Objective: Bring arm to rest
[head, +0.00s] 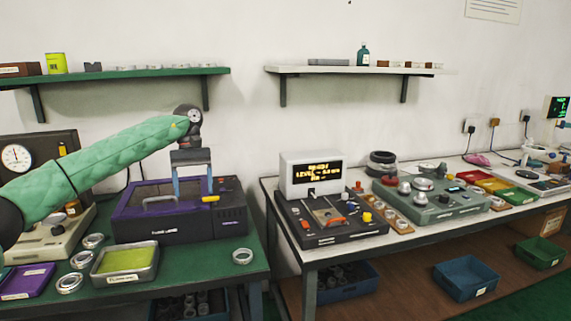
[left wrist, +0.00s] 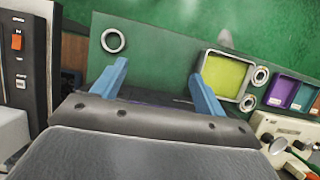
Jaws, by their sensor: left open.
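My left arm comes in from the left with a green sleeve. My left gripper (head: 193,192) points down over the purple and black machine (head: 140,208) on the green table. Its two blue fingers are apart, with nothing visible between them; the left wrist view shows the same gripper (left wrist: 159,72) open and empty. I cannot tell whether the fingertips touch the machine. A bearing ring (head: 242,257) lies on the table's right front, also in the left wrist view (left wrist: 113,31). More rings (head: 69,283) lie left of a tray with a yellow-green floor (head: 150,272). My right gripper is out of view.
A gauge box (head: 18,157) stands at the left. A white table (head: 350,249) to the right holds a display device (head: 310,172) and a grey-green station (head: 432,205). A green shelf (head: 130,75) hangs above. A gap separates the tables.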

